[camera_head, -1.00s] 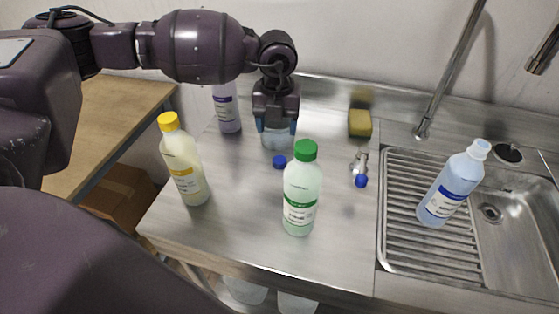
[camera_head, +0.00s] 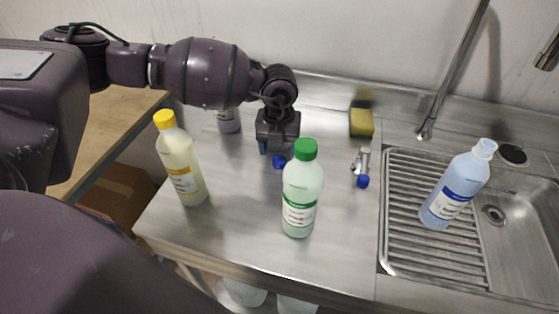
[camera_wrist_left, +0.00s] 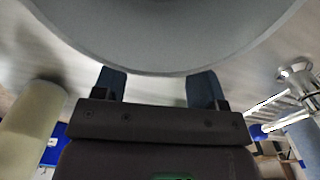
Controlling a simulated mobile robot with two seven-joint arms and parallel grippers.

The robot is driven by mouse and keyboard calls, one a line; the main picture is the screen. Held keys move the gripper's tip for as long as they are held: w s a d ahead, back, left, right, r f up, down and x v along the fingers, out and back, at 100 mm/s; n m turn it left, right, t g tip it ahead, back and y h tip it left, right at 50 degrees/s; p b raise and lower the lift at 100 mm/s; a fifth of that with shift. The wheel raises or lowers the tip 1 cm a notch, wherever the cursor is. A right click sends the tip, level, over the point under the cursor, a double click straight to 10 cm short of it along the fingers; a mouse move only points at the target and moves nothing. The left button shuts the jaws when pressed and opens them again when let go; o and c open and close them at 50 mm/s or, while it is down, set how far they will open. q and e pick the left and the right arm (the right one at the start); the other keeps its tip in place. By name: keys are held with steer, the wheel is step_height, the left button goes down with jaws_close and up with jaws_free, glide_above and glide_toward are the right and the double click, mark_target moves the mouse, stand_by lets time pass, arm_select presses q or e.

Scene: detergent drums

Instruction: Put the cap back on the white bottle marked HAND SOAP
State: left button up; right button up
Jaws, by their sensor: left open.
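My left gripper (camera_head: 278,150) is over the back middle of the steel counter, pointing down. In the left wrist view its two dark fingers (camera_wrist_left: 158,88) are apart, with a large pale rounded surface close beyond them; I cannot tell what it is. A small blue cap (camera_head: 279,162) shows at the gripper's front edge in the head view; whether it is between the fingers is unclear. A pale bottle with a blue label (camera_head: 456,186) leans on the sink's drainer; its top has no coloured cap. No HAND SOAP marking is readable. My right gripper is not in view.
A yellow-capped bottle (camera_head: 180,165) stands left and a green-capped bottle (camera_head: 302,195) stands in front of the gripper. A purple-labelled bottle (camera_head: 229,125) is partly hidden behind my arm. A sponge (camera_head: 361,122) and a blue-ended metal fitting (camera_head: 361,162) lie near the sink.

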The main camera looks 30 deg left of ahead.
mark_target(279, 158)
arm_select(q)
step_height(279, 158, down, 3)
steer(key=shift+f, duration=0.1)
steer(key=shift+c, duration=0.3)
steer(key=c, duration=1)
steer(key=shift+r, duration=0.25)
